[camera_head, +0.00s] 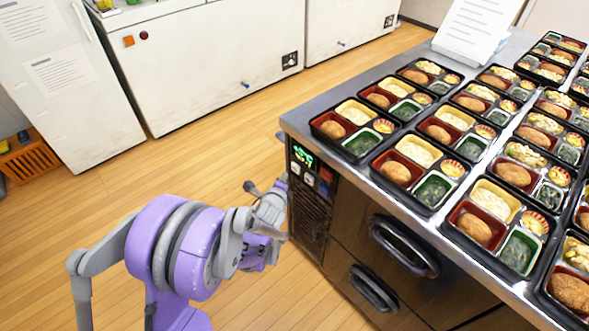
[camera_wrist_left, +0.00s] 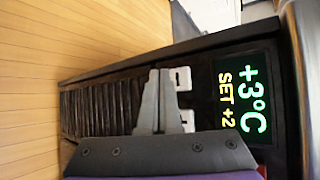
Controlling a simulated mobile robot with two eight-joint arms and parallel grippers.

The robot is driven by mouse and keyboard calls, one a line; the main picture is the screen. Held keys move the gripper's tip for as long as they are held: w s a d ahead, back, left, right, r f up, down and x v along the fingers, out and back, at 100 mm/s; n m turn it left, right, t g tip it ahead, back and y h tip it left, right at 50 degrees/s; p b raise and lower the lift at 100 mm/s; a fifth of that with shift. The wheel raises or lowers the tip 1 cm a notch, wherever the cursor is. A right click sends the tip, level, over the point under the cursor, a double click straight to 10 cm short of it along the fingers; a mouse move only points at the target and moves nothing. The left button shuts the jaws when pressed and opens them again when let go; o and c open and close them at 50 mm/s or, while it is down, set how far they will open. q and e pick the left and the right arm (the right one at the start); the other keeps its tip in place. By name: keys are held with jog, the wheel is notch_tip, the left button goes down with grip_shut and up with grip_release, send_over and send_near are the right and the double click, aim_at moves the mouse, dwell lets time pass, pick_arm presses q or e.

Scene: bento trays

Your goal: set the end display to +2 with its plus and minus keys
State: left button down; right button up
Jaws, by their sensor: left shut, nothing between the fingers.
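The end display (camera_head: 302,156) is on the end panel of the counter; in the left wrist view (camera_wrist_left: 241,100) it appears sideways and reads "+3°C" in green with "SET +2" in yellow below. Two white keys sit beside the display, one (camera_wrist_left: 183,78) nearer the fingertips and the other (camera_wrist_left: 188,120) lower in that view; their plus and minus marks are not readable. My left gripper (camera_wrist_left: 160,73) is shut and empty, with its fingertips close beside the keys. I cannot tell whether it touches one. In the head view my left gripper (camera_head: 282,185) is at the counter's end.
A slatted vent (camera_wrist_left: 100,108) lies beside the keys. Several filled bento trays (camera_head: 364,112) cover the steel countertop (camera_head: 300,122). Drawer handles (camera_head: 403,246) project from the counter's front. White chest freezers (camera_head: 200,70) stand across open wooden floor (camera_head: 90,205).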

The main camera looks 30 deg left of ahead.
pick_arm(q)
jog(key=shift+s+a, duration=0.35)
jog(key=shift+s, duration=0.5)
jog(key=shift+s+a, duration=0.35)
jog(key=shift+s, duration=0.45)
jog(key=shift+d, duration=0.1)
